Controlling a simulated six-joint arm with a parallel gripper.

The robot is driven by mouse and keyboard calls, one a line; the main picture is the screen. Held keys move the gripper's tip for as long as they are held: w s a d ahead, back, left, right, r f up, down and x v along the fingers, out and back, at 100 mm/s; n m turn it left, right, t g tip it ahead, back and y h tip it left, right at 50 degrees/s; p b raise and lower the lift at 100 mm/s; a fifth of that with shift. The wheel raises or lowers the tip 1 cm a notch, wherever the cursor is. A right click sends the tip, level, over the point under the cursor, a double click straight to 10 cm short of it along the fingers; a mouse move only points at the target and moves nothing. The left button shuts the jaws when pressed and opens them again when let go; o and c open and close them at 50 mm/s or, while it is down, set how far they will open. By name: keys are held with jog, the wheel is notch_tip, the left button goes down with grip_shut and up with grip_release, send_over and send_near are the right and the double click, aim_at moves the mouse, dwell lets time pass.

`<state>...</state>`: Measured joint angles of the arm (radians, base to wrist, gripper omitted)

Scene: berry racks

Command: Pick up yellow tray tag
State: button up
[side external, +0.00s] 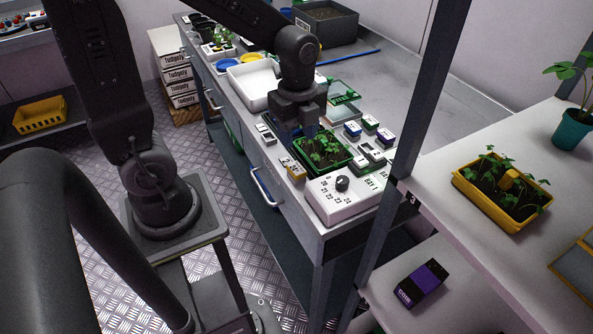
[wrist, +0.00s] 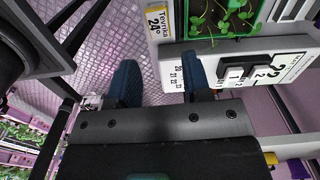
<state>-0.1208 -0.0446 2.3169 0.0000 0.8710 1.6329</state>
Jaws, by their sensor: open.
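A yellow tray (side external: 462,186) of seedlings stands on the right shelf; a yellow upright piece (side external: 509,180) shows among its plants, but I cannot tell whether it is a tag. A small white and yellow tag marked 24° (side external: 293,168) lies on the bench beside the green seedling tray (side external: 336,161); in the wrist view this tag (wrist: 160,22) is near the top, ahead of my fingers. My gripper (side external: 298,130) is over the bench at the green tray's far left. In the wrist view my gripper (wrist: 160,78) has its blue fingers apart, with nothing between them.
A white dial box (side external: 340,203) sits at the bench's near corner. Several small labelled blocks (side external: 370,124) lie right of the green tray. A dark rack post (side external: 395,180) stands between bench and shelf. A purple and black box (side external: 421,283) lies on the lower shelf.

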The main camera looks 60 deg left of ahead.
aim_at(296, 168)
notch_tip(296, 168, down, 9)
jog(key=shift+s+f, duration=0.1)
dwell(0.4)
jog(key=c, duration=0.7)
